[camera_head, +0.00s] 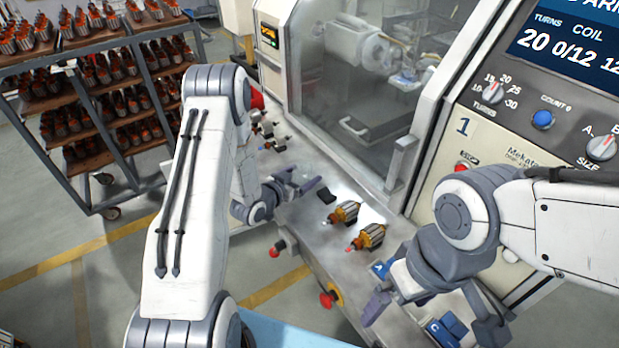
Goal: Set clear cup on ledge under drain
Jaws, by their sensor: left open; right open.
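I make out no clear cup and no drain in the head view; a metal ledge (305,212) runs along the front of a winding machine. Two copper-wound armatures lie on it, one further back (343,212) and one nearer (369,237). My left gripper (298,188) is open and empty over the ledge's left part, left of the armatures. My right gripper (430,312) is open, pointing down at the ledge's right end. A blue block (447,328) shows between its fingers; I cannot tell whether they touch it.
A small dark block (323,195) lies near the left gripper. A clear-windowed enclosure (345,80) rises behind the ledge, and a control panel (560,110) stands at right. Red knobs (328,299) stick out from the front edge. A rack of armatures (90,110) stands at left.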

